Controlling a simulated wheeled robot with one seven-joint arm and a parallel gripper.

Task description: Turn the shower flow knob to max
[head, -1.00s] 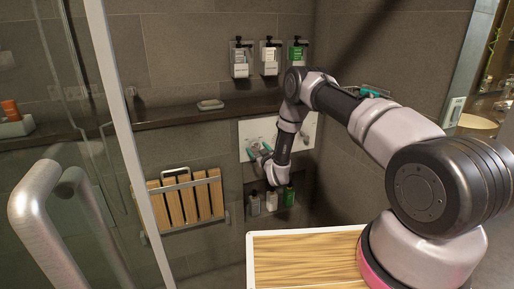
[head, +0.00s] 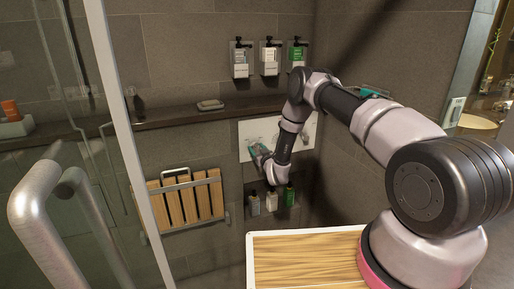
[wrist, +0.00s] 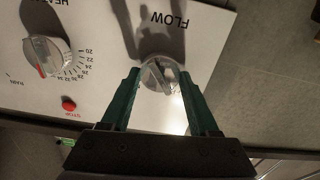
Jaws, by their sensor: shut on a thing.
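The flow knob (wrist: 160,75) is a round silver dial on a white control panel (wrist: 110,105). In the wrist view it stands under the printed word FLOW, which appears upside down. My gripper (wrist: 160,73) has its two teal fingers on either side of the knob, shut on it. In the head view my gripper (head: 257,150) is at the left part of the white panel (head: 306,132) on the shower wall. The knob is too small and covered there to make out. I cannot read a flow mark at the knob.
A second silver knob (wrist: 47,57) with a red pointer and numbers, and a red button (wrist: 69,104), sit beside it. A ledge (head: 190,114) runs above the panel's left side. Bottles (head: 272,200) stand in a niche below. A wooden slatted seat (head: 185,202) hangs left.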

